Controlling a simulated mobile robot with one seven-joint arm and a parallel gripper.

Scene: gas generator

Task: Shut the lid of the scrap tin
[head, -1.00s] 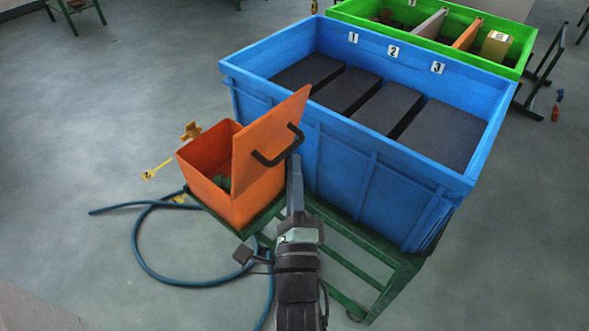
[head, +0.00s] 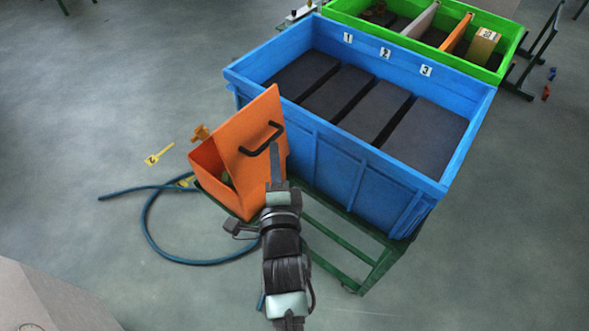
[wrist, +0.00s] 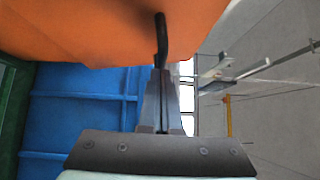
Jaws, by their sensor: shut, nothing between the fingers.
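The orange scrap tin (head: 206,175) stands on a green stand beside the blue bin. Its lid (head: 240,138) is raised and leans over the opening, leaving a gap at the left with something dark green inside. A black handle (head: 262,140) is on the lid's outer face. My gripper (head: 273,147) is shut and empty, its tips at the lid's outer face near the handle. In the wrist view, the gripper tips (wrist: 161,75) lie just below the handle (wrist: 161,38) and the lid (wrist: 100,30); I cannot tell whether they touch.
The blue bin (head: 340,165) with numbered slots stands close on the right, on the green stand (head: 340,250). A green bin (head: 410,45) is behind it. A blue hose (head: 145,225) and a yellow tag (head: 158,154) lie on the floor at left. Floor farther left is clear.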

